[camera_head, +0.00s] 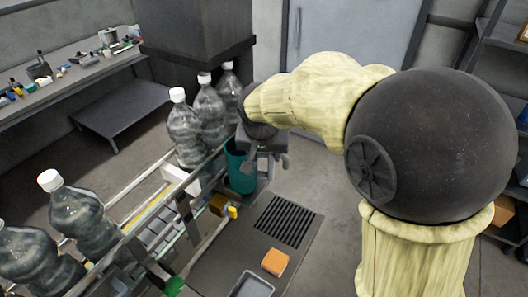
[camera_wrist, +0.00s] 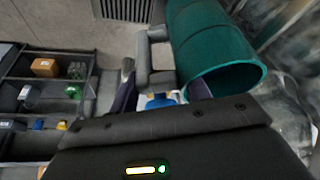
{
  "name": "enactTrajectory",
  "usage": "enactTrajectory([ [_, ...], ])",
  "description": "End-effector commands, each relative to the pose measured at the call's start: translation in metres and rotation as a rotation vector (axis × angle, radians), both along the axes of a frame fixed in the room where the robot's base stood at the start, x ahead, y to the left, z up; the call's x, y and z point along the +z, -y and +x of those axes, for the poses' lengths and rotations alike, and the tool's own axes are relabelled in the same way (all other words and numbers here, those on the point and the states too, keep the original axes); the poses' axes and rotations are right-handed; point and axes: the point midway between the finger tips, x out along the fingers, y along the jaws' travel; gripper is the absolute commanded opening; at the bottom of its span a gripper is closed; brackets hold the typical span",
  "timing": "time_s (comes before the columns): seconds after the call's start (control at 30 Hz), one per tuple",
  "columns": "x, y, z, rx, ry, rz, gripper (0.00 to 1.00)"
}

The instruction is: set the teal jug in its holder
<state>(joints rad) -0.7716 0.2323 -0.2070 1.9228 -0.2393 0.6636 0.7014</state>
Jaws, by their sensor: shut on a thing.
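The teal jug (camera_head: 240,172) is beside the bottle line in the head view, just below my gripper (camera_head: 266,156). It also shows large in the wrist view (camera_wrist: 212,45), tilted in that picture, with its rounded rim toward the camera. A grey handle-like piece (camera_wrist: 148,55) joins its side. My gripper (camera_wrist: 160,88) is shut on the jug at this grey piece, though the exact contact is partly hidden. I cannot make out the holder clearly; the jug and my arm may hide it.
Large clear bottles with white caps (camera_head: 184,128) stand along the conveyor on the left. A dark grille (camera_head: 283,221), an orange block (camera_head: 275,262) and a grey tray (camera_head: 251,286) lie on the machine's front surface. A shelf with small parts (camera_wrist: 45,95) shows in the wrist view.

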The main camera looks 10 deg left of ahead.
Motion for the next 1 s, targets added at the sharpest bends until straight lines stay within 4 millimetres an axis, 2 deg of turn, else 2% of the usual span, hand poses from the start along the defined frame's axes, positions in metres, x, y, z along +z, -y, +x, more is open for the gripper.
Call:
enactTrajectory([
  [0.1,0.001,0.000,0.000,0.000,0.002,0.002,0.00],
  [0.13,0.001,0.000,0.000,0.000,0.002,0.002,0.49],
  [0.23,0.001,0.000,0.000,-0.001,0.002,0.001,0.69],
  [0.27,0.001,0.000,0.000,-0.001,0.002,0.001,0.73],
  [0.67,0.005,0.000,-0.002,0.000,0.000,0.001,0.73],
  [0.83,0.025,0.000,-0.010,0.001,0.003,0.003,0.73],
  [1.0,0.056,0.001,-0.023,0.001,0.005,0.004,0.73],
])
